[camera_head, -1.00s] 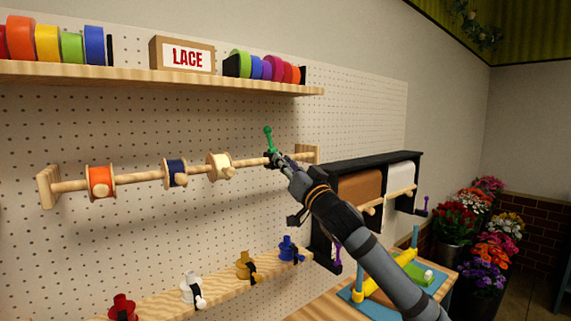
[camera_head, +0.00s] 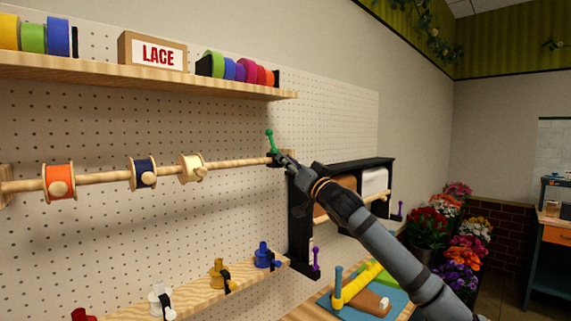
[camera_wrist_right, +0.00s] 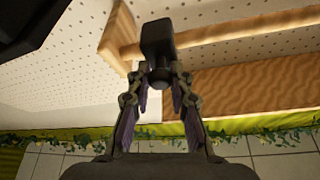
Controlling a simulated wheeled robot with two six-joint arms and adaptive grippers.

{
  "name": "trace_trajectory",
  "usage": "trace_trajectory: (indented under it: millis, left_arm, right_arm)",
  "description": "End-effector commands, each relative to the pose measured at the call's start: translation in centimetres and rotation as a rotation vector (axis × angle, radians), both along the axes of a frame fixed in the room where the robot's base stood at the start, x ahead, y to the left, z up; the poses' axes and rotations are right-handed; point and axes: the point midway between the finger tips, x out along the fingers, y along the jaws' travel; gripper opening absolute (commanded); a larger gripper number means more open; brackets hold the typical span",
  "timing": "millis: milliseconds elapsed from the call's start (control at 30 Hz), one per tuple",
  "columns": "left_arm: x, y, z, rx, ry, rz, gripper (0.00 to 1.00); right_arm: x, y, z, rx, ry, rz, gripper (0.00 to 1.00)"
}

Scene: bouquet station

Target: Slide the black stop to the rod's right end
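The wooden rod (camera_head: 230,163) runs along the pegboard. The black stop (camera_wrist_right: 157,40) is on the rod close to the wooden end bracket (camera_wrist_right: 116,38) in the right wrist view; whether they touch is hard to tell. In the head view the stop is at the rod's right end, mostly hidden by my gripper. A green knobbed peg (camera_head: 269,140) stands up there. My right gripper (camera_wrist_right: 160,78) has its fingers on both sides of the stop's dark knob and appears shut on it; it also shows in the head view (camera_head: 280,161). My left gripper is out of view.
Orange (camera_head: 58,181), navy (camera_head: 143,172) and cream (camera_head: 190,168) spools hang on the rod, left of the stop. A shelf (camera_head: 190,87) with ribbon rolls and a LACE box (camera_head: 153,52) is above. A black paper-roll rack (camera_head: 299,225) stands at right, behind my arm.

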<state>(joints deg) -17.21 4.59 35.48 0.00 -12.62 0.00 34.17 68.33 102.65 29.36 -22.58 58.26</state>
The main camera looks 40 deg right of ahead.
Motion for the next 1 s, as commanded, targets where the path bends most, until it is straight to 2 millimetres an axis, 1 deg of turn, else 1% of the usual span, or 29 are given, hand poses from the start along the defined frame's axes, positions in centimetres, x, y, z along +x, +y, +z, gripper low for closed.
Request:
trace_trajectory:
  millis: [33, 167, 433, 533, 667, 900, 1000]
  left_arm:
    - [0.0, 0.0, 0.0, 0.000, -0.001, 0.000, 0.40]
    - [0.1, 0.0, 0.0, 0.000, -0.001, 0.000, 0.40]
    - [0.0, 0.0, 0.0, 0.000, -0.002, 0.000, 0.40]
    - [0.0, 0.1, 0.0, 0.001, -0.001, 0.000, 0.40]
    - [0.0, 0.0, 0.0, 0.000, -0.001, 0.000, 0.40]
    - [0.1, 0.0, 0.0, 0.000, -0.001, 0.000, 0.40]
    - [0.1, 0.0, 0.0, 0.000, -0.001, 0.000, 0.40]
  right_arm:
    - [0.0, 0.0, 0.0, 0.000, 0.000, 0.000, 0.27]
    - [0.0, 0.0, 0.0, 0.000, 0.000, 0.000, 0.44]
    - [0.0, 0.1, 0.0, 0.000, 0.000, 0.000, 0.44]
    - [0.0, 0.0, 0.5, 0.004, -0.003, -0.002, 0.44]
    - [-0.1, 0.0, 2.3, 0.009, -0.009, 0.000, 0.44]
    - [-0.1, 0.1, 7.0, 0.007, -0.008, 0.003, 0.44]
    - [0.0, 0.1, 8.5, 0.004, -0.005, 0.003, 0.44]
